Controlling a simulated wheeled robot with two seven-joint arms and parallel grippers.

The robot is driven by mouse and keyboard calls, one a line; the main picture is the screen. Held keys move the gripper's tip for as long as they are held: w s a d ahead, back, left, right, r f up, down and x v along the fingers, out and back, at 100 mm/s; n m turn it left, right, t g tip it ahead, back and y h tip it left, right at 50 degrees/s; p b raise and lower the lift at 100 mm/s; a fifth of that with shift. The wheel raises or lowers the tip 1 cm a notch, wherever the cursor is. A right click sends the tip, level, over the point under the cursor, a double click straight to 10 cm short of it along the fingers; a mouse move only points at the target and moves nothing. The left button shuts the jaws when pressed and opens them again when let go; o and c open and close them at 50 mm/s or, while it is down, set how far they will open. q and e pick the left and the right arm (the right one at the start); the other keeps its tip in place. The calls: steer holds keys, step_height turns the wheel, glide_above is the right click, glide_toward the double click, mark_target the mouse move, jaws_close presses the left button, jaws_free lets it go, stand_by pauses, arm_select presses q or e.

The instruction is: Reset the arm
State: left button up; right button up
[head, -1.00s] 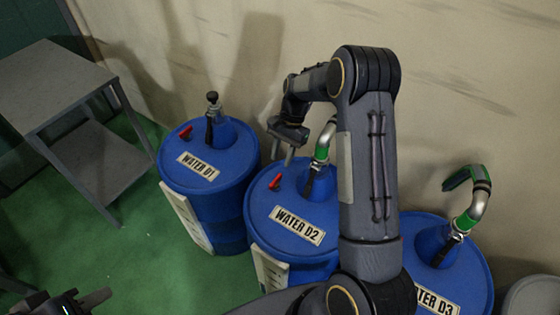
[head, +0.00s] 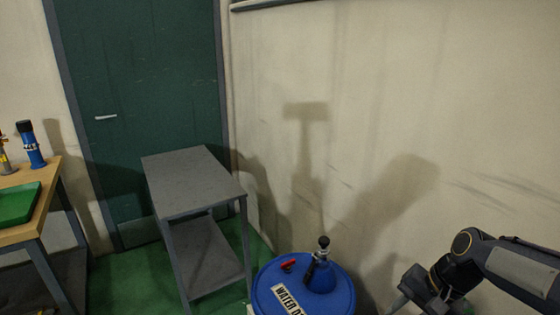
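My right arm comes in at the lower right. Its gripper (head: 408,300) is at the bottom edge, right of the blue drum (head: 340,285) and apart from it in the picture. The fingers are partly cut off by the frame edge, so I cannot tell whether they are open or shut. My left arm and gripper are out of view.
The blue drum has a label, a red cap and a dark-topped fitting. A grey two-tier table (head: 195,180) stands left of it, before a green door (head: 140,90). A wooden table (head: 20,235) at far left holds a green tray (head: 18,205) and a blue bottle (head: 32,148).

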steer(key=s+a+r+n+t+p, duration=0.2)
steer(key=s+r+n, duration=0.1)
steer(key=s, duration=0.5)
steer(key=s+a+r+n+t+p, duration=0.2)
steer(key=s+a+r+n, duration=0.1)
steer(key=s, duration=0.5)
steer(key=shift+s+r+h+p, duration=0.3)
steer(key=shift+r, duration=0.5)
